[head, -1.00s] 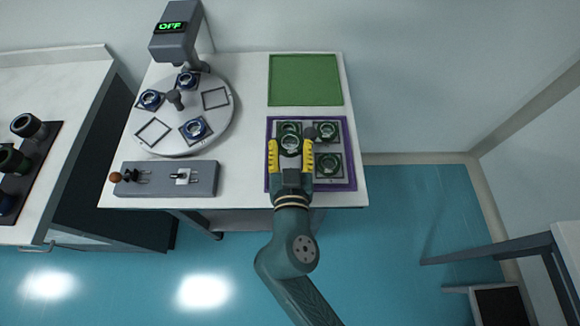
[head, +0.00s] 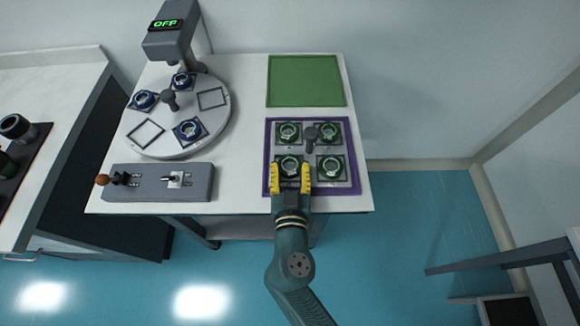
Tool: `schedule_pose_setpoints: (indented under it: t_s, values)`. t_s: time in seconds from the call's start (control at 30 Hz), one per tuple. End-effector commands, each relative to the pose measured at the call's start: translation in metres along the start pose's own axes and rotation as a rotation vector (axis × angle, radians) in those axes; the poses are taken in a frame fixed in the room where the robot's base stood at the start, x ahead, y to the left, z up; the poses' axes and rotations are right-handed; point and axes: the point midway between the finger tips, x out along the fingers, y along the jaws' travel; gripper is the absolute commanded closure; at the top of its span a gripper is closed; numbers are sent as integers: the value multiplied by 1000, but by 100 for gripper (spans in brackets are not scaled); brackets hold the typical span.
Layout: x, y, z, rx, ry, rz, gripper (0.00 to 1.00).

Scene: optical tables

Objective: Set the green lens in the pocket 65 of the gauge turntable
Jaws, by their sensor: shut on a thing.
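The green lens (head: 290,167) is a dark green ring mount with a pale centre, at the front left of the purple-edged tray (head: 312,191). My gripper (head: 291,176) is shut on it, with one yellow finger at each side. The fingers hide part of it, and I cannot tell whether it is clear of its seat. The gauge turntable (head: 193,98) is a pale grey disc at the back left. It bears three blue lenses and two visible empty square pockets, one right (head: 211,98) and one front left (head: 146,134). Pocket numbers are not legible.
Three other green lenses (head: 289,132) sit in the tray around a dark upright knob (head: 310,135). A green mat (head: 305,81) lies bare behind it. A gauge head (head: 172,30) reading OFF overhangs the turntable. A grey lever box (head: 160,183) stands in front of the turntable.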

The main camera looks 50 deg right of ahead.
Motion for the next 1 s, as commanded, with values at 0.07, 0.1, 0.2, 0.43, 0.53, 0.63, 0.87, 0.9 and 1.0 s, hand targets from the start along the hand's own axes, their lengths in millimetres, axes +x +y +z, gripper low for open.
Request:
schedule_pose_setpoints:
  t_s: [0.07, 0.1, 0.2, 0.43, 0.53, 0.63, 0.87, 0.9, 1.0]
  values:
    - [1, 0, 6, 0, -4, 0, 85]
    - [1, 0, 6, 0, -5, 0, 42]
    - [0, 0, 6, -2, -8, 0, 25]
    - [0, 0, 8, -4, -11, 0, 25]
    - [0, 0, 7, -7, -14, 0, 25]
    - [-14, -1, 10, -9, -15, -4, 25]
    - [-76, -4, 11, -9, -11, -8, 25]
    - [-88, -4, 10, -9, -9, -8, 25]
    - [-115, -4, 9, -9, -8, -8, 25]
